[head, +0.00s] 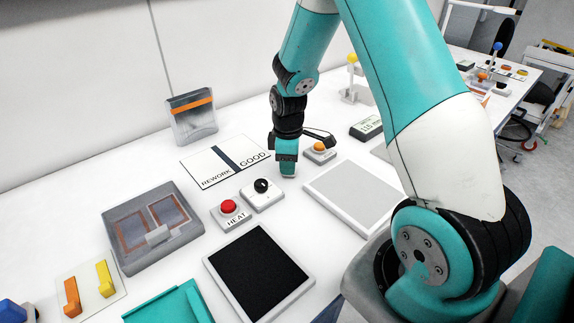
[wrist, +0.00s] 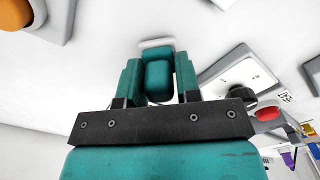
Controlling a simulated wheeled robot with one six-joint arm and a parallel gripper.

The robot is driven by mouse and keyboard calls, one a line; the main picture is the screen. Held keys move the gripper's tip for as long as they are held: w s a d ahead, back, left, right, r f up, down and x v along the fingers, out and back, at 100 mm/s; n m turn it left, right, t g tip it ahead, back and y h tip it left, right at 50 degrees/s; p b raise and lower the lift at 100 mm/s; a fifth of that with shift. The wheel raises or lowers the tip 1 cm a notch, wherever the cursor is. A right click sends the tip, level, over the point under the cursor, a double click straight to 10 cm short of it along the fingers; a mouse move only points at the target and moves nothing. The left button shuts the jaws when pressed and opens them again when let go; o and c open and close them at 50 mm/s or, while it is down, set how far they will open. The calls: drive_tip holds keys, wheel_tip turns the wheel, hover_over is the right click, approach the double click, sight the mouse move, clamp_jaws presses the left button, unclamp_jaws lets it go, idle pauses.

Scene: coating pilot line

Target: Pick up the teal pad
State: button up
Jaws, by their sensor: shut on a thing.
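The teal pad (wrist: 158,78) is a small rounded teal block with a pale edge or base at its far end. In the wrist view it sits between the two teal fingers of my gripper (wrist: 157,70), which are shut on it. In the head view my gripper (head: 287,167) points down at the white table, just behind the black knob box and left of the orange button box. The pad is hard to tell apart from the teal fingers there. I cannot tell whether it touches the table.
Close by are a black knob box (head: 262,194), a red HEAT button (head: 229,207), an orange button box (head: 319,151) and a REWORK/GOOD board (head: 215,172). A pale flat tray (head: 352,193), a black-topped tray (head: 258,270) and a grey fixture (head: 125,222) lie farther around.

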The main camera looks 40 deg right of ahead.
wheel_tip(320, 180, up, 20)
drive_tip(key=shift+f+b, duration=0.15)
drive_tip(key=shift+b, duration=0.3)
drive_tip(key=shift+o, duration=0.9)
drive_tip(key=shift+a+f, duration=0.1)
